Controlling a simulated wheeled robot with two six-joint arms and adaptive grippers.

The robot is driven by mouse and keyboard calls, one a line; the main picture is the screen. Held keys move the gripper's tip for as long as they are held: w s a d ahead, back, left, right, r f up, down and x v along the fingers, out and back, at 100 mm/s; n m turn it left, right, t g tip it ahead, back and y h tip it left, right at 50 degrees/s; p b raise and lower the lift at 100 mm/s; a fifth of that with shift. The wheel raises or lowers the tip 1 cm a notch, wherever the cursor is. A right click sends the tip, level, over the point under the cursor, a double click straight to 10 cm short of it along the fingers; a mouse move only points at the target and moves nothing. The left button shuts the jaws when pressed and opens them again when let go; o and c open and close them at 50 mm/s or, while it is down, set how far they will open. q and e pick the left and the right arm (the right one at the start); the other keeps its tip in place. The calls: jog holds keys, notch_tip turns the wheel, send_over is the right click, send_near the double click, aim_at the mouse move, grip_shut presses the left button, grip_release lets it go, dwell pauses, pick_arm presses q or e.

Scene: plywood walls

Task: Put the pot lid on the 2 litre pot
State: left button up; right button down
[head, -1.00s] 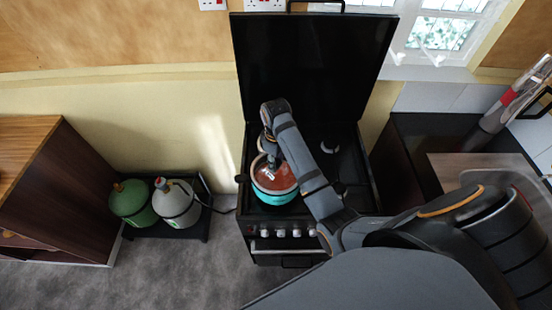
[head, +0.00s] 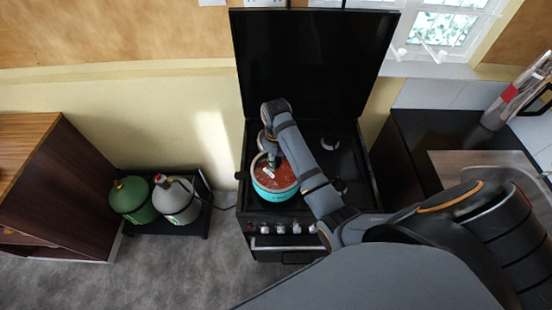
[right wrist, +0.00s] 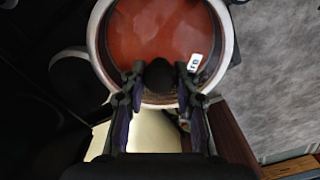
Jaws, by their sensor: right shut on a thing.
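The teal pot (head: 276,195) stands on the stove's front left. The round red-brown pot lid (head: 280,178), with a small white label, covers its top. In the right wrist view the lid (right wrist: 160,30) shows a pale rim and a black knob. My right gripper (head: 272,158) reaches down to the lid, and in the right wrist view its fingers (right wrist: 158,80) are shut on the knob from both sides. I cannot tell whether the lid rests fully on the pot's rim. The lid hides the pot's inside. My left gripper is out of view.
The black stove (head: 291,240) has its tall cover (head: 310,60) raised behind the pot. A green gas bottle (head: 134,200) and a grey one (head: 178,202) stand on a low black stand at left. A sink (head: 470,160) is at right. The stove's right side is clear.

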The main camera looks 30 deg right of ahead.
jog(key=c, duration=0.9)
grip_release()
